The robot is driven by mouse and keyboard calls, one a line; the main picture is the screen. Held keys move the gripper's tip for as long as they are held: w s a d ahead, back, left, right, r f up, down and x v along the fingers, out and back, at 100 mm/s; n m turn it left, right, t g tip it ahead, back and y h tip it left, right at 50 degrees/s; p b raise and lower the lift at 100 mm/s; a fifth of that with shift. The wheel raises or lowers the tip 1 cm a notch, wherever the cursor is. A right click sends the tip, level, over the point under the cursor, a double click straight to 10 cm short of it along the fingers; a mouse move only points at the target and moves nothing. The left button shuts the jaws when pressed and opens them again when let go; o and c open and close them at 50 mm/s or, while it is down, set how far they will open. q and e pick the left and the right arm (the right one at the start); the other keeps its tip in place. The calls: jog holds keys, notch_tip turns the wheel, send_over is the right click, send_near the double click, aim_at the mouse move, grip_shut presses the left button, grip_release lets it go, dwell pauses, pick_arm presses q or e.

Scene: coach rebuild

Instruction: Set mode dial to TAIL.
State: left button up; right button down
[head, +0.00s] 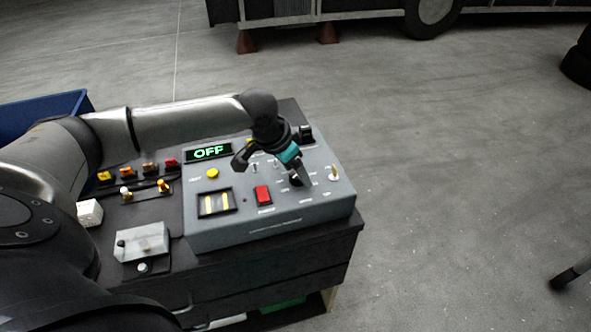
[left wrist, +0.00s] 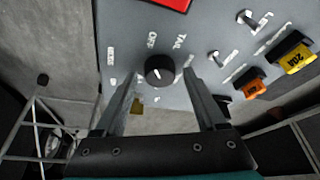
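The grey control box (head: 270,222) sits on a dark cart, and its green display (head: 208,152) reads OFF. The round black mode dial (left wrist: 159,70) shows in the left wrist view, with OFF and TAIL labels beyond it. Its white pointer mark appears to face the OFF label. In the head view the dial is largely hidden by my gripper. My left gripper (left wrist: 161,78) is open, its fingers on either side of the dial with gaps visible. In the head view my left gripper (head: 294,178) points down at the right part of the panel. My right gripper is not in view.
The panel also carries a red switch (head: 263,194), a yellow button (head: 212,173) and small toggles. A blue bin (head: 45,112) is at the left.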

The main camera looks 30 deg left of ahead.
pick_arm(q)
grip_shut()
dwell(0.3)
jog(key=shift+r+m+p, duration=0.15)
jog(key=shift+m+p, duration=0.35)
jog(key=shift+p, duration=0.45)
jog(key=m+h+p, duration=0.1)
jog(key=m+p, duration=0.1)
jog(key=shift+a+g+p, duration=0.1)
jog(key=shift+g+p, duration=0.2)
jog(key=shift+p, duration=0.05)
jog(key=shift+m, duration=0.4)
jog(key=shift+w+m+h+p, duration=0.1)
jog(key=shift+m+h+p, duration=0.4)
jog(key=shift+m, duration=0.4)
jog(key=m+g, duration=0.1)
jog(key=m, duration=0.1)
jog(key=m+b, duration=0.1)
jog(key=m, duration=0.1)
jog(key=shift+w+f+g+h, duration=0.1)
jog(key=shift+f+g+h, duration=0.1)
jog(key=shift+g+h, duration=0.2)
